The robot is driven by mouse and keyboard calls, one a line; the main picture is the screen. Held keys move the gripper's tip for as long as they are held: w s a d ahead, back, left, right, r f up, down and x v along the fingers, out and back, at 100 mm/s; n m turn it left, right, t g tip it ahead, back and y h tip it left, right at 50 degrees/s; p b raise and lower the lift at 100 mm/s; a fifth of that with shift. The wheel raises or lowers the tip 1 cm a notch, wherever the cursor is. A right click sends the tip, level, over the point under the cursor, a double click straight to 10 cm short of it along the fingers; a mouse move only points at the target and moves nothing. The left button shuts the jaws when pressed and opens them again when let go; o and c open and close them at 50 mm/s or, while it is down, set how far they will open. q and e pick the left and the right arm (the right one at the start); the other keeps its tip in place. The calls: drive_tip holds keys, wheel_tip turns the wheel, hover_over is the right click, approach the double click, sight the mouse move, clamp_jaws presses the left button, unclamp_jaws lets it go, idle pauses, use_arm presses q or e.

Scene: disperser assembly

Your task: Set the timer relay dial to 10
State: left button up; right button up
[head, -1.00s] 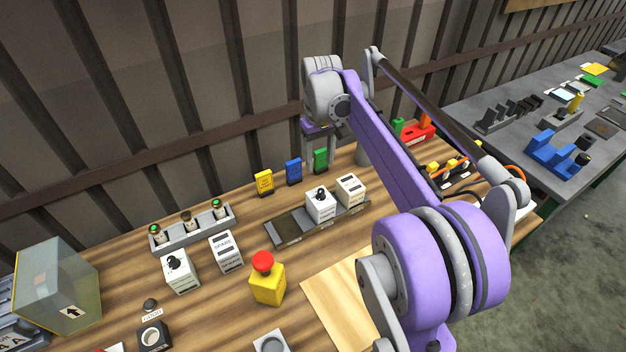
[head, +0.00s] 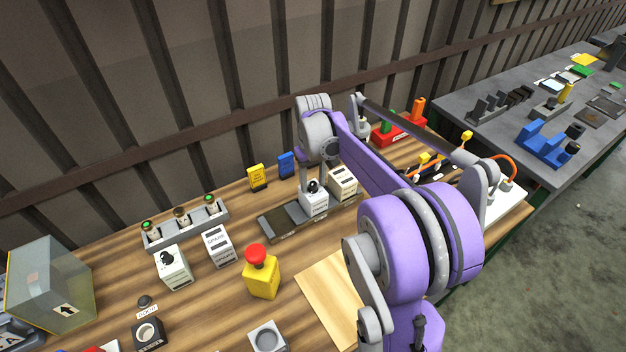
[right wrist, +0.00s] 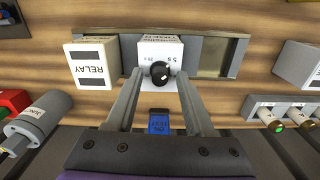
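The timer relay (head: 313,204) is a white block with a black round dial (right wrist: 160,74) on its face. It sits on a grey rail (head: 273,229) beside a second white block marked RELAY (right wrist: 93,68). My right gripper (right wrist: 161,76) is open. Its fingertips stand either side of the dial, with gaps visible. In the head view the right gripper (head: 314,180) is just above the relay. Small print reading like "5 s" and "2 s" shows beside the dial; the pointer's exact setting is too small to read. My left gripper is out of view.
The rail's left part is bare.

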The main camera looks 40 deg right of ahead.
clamp_jaws()
drive_tip(key=shift+m, duration=0.3)
drive_tip(key=shift+m, duration=1.2)
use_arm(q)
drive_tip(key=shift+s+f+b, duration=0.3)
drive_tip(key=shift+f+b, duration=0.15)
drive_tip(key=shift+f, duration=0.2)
use_arm(e)
drive_tip(key=m, duration=0.3)
drive_tip(key=shift+m, duration=0.3)
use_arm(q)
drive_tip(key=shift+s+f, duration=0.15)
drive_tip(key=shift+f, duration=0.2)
use_arm(e)
drive_tip(key=m, duration=0.5)
drive_tip(key=shift+m, duration=0.4)
